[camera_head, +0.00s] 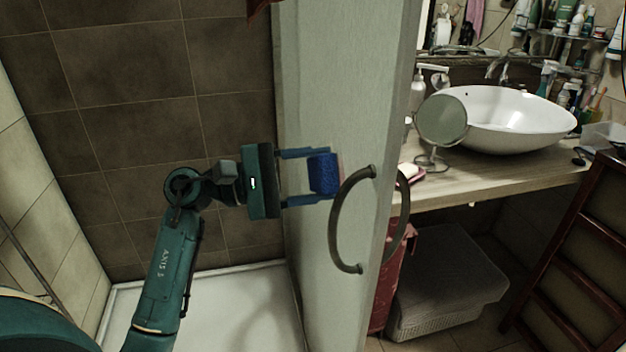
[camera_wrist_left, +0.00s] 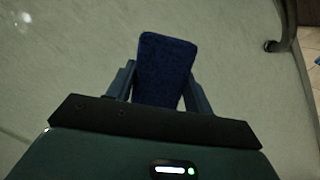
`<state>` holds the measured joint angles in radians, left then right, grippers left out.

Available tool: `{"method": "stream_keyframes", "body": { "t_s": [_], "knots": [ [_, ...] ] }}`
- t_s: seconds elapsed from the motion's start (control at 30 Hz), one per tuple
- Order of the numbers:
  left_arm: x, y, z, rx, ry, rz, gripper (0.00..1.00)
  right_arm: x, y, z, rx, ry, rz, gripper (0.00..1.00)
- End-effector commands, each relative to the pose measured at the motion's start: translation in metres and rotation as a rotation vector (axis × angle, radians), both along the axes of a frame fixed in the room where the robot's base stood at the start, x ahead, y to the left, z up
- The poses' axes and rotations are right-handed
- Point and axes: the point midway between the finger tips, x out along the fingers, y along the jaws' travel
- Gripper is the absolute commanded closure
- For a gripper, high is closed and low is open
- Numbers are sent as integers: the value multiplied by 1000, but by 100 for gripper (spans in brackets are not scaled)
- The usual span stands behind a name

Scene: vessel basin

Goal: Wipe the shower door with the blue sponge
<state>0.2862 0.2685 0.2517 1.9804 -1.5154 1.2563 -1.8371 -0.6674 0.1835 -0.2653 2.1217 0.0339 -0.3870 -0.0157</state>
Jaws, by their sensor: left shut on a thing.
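My left gripper (camera_head: 312,178) is shut on the blue sponge (camera_head: 323,173), with one finger above it and one below. The shower door (camera_head: 318,90) is a pale, frosted panel with a dark curved handle (camera_head: 340,222). The sponge is at the door's face, just left of the handle; I cannot tell for sure whether it touches. In the left wrist view the sponge (camera_wrist_left: 166,70) stands out between the fingers, with the pale door (camera_wrist_left: 70,60) filling the background and part of the handle (camera_wrist_left: 272,46) at upper right. My right gripper is not in view.
Right of the door, a wooden counter (camera_head: 460,182) carries a white basin (camera_head: 515,118) and a round mirror (camera_head: 441,120). A light lidded basket (camera_head: 445,275) stands below. A dark wooden rack (camera_head: 575,255) is at far right. The white shower tray (camera_head: 245,300) is clear.

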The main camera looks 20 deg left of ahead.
Motion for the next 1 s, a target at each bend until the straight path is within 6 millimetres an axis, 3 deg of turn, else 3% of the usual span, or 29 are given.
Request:
{"method": "stream_keyframes", "body": {
  "t_s": [0.4, 0.67, 1.0],
  "knots": [
    [21, 18, -1, 2, -3, 0, 67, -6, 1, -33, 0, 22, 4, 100],
    [29, 25, 1, 0, -1, 1, 67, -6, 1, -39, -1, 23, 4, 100],
    [52, 39, -1, 1, -2, 2, 67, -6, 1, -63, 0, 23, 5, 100]
  ]
}}
